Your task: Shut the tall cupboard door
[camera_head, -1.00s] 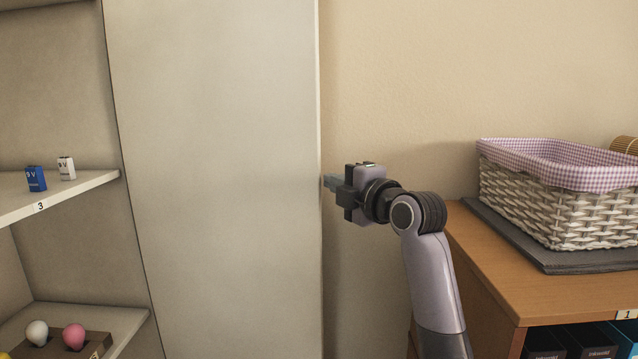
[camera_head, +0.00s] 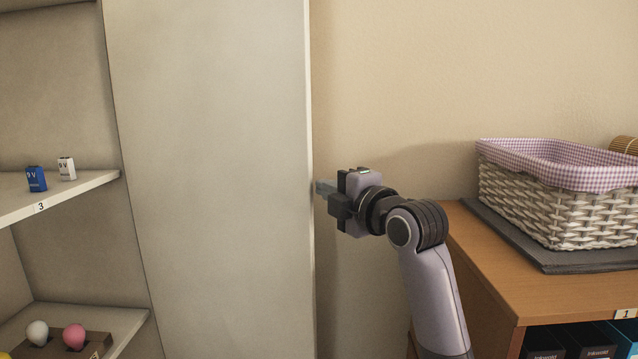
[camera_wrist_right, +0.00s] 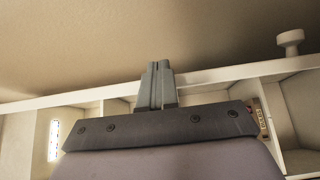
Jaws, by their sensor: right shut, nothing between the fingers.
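The tall cupboard door (camera_head: 210,180) stands open beside the shelves in the head view, its inner face toward me and its free edge on the right. My right gripper (camera_head: 319,187) is shut and empty, with its fingertips at that free edge, on the wall side; whether they touch it I cannot tell. In the right wrist view the closed fingers (camera_wrist_right: 158,82) lie against the pale door edge (camera_wrist_right: 220,77), and a round knob (camera_wrist_right: 290,40) sticks out at the right. The left gripper is out of view.
At right, a wooden cabinet (camera_head: 490,270) carries a wicker basket (camera_head: 560,200) with a checked lining. Bare wall lies between.

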